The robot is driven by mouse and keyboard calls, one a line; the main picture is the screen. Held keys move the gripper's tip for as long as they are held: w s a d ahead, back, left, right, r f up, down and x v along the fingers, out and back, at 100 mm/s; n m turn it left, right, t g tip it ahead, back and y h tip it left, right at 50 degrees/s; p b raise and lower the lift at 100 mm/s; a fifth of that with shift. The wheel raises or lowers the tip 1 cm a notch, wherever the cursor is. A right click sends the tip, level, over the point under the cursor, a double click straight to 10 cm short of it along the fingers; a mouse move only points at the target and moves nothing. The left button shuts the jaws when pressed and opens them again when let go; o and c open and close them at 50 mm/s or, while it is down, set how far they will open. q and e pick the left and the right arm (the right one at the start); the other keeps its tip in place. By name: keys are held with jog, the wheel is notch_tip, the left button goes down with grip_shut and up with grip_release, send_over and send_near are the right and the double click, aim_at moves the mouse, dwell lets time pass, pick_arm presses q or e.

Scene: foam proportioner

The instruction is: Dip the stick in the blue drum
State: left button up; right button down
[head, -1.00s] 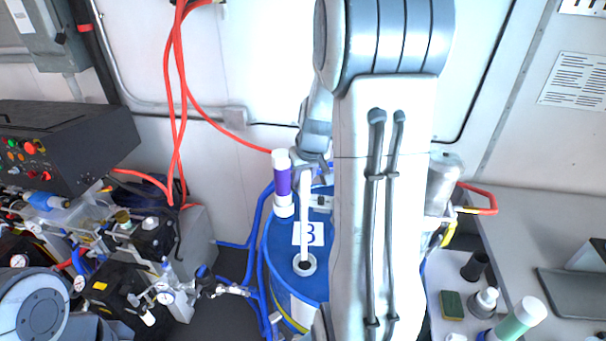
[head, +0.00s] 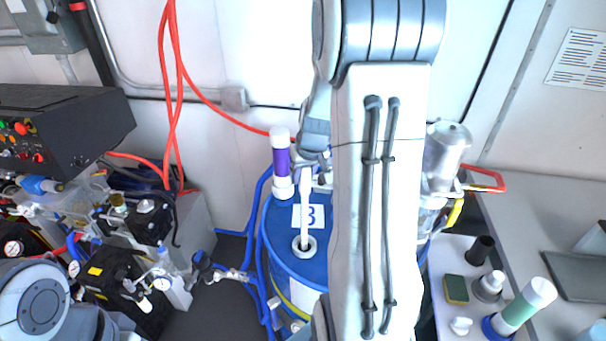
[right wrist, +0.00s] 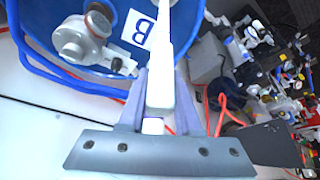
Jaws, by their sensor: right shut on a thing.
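The blue drum (head: 283,222) stands upright in the middle of the head view, with a white label "B" on its lid. The lid also shows in the right wrist view (right wrist: 118,12). My right gripper (right wrist: 160,85) is shut on a white stick (right wrist: 160,70) above the lid. In the head view the stick (head: 304,208) is nearly upright, and its lower end meets the pale ring of the drum's opening (head: 304,247). Its lower tip is hidden there. My right arm covers the drum's right side. My left gripper is not in view.
A purple and white cylinder (head: 282,163) stands by the lid's left rear edge. Blue hoses run down the drum's left side. A black control box (head: 62,137) and gauges are at left.

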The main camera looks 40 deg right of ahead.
aim_at(303, 218)
jog(key=shift+f+b, duration=7.3)
jog(key=shift+f, duration=0.7)
jog(key=shift+r, duration=0.1)
notch_tip(303, 218, up, 26)
jog(key=p, duration=2.1)
jog(key=shift+r, duration=0.1)
